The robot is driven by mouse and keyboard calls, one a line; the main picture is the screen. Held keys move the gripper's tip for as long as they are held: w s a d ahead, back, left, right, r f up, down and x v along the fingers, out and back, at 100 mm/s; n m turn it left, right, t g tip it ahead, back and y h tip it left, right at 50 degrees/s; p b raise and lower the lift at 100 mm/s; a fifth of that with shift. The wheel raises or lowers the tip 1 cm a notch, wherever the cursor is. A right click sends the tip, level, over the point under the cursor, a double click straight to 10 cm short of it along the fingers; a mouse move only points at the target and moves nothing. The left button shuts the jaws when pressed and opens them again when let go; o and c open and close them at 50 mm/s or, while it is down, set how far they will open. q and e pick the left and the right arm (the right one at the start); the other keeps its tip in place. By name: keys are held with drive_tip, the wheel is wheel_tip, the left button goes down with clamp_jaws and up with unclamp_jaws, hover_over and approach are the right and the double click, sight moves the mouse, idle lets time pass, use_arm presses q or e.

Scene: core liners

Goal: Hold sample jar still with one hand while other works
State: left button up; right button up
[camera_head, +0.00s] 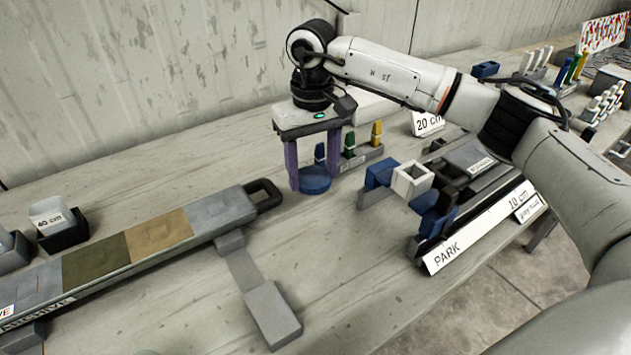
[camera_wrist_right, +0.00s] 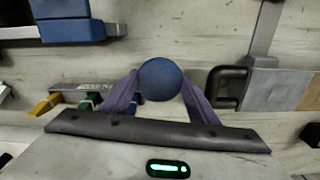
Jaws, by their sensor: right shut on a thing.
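The blue round jar (camera_head: 315,183) stands on the bench in the head view, just right of the archive tray's handle. My right gripper (camera_head: 313,174) comes down over it from above with its two purple fingers, one on each side, shut on it. In the right wrist view the jar's blue round top (camera_wrist_right: 160,79) sits between the purple finger ends (camera_wrist_right: 160,90). The jar looks upright; its lower side is partly hidden by the fingers. My left gripper is in neither view.
The long archive tray (camera_head: 130,250) with grey, tan and olive blocks lies left, its black handle (camera_head: 264,193) close to the jar. A rack with blue, green and yellow pegs (camera_head: 362,158) stands just behind. A blue and white clamp fixture (camera_head: 411,181) is right. Bench front is mostly clear.

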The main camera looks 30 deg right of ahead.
sight(313, 178)
drive_tip(key=shift+f, duration=2.05)
drive_tip(key=shift+f, duration=0.1)
drive_tip(key=o, duration=1.2)
drive_tip(key=shift+c, duration=0.2)
wheel_tip(313, 178, up, 11)
drive_tip(key=shift+r+b, duration=0.15)
drive_tip(key=shift+b, duration=0.15)
drive_tip(key=shift+r, duration=0.5)
